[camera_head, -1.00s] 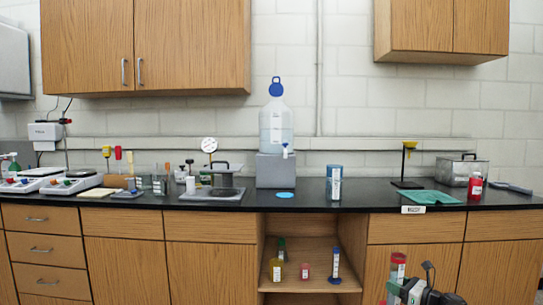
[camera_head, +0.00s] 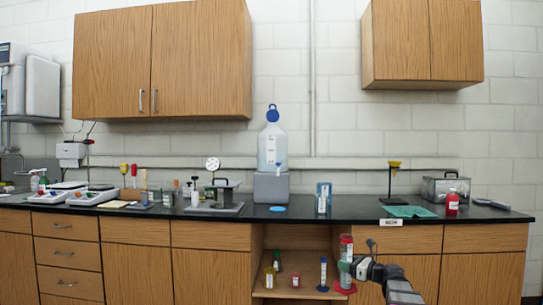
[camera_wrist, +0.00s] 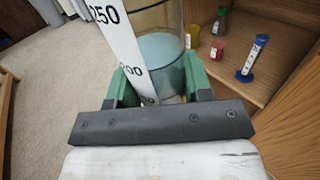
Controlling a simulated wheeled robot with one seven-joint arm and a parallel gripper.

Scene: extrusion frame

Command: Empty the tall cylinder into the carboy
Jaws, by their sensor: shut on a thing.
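My gripper (camera_head: 347,270) is shut on the tall cylinder (camera_head: 346,246), which stands upright in front of the cabinets at the height of the lower shelf. The cylinder has a red band near its top and a red base. In the wrist view, the green fingers of my gripper (camera_wrist: 160,85) clasp the clear cylinder (camera_wrist: 172,18), with a white scale marked 250 and 200. A pale bluish surface shows inside, seemingly liquid. The carboy (camera_head: 271,146), clear with a blue cap and a tap, stands on a grey block on the bench, holding clear liquid.
The black bench (camera_head: 355,213) carries a blue-labelled container (camera_head: 323,198), a funnel stand (camera_head: 392,180), a red bottle (camera_head: 452,203) and a metal box (camera_head: 445,188). The open shelf holds small bottles and a blue cylinder (camera_head: 323,273). A wall cabinet (camera_head: 423,42) hangs upper right.

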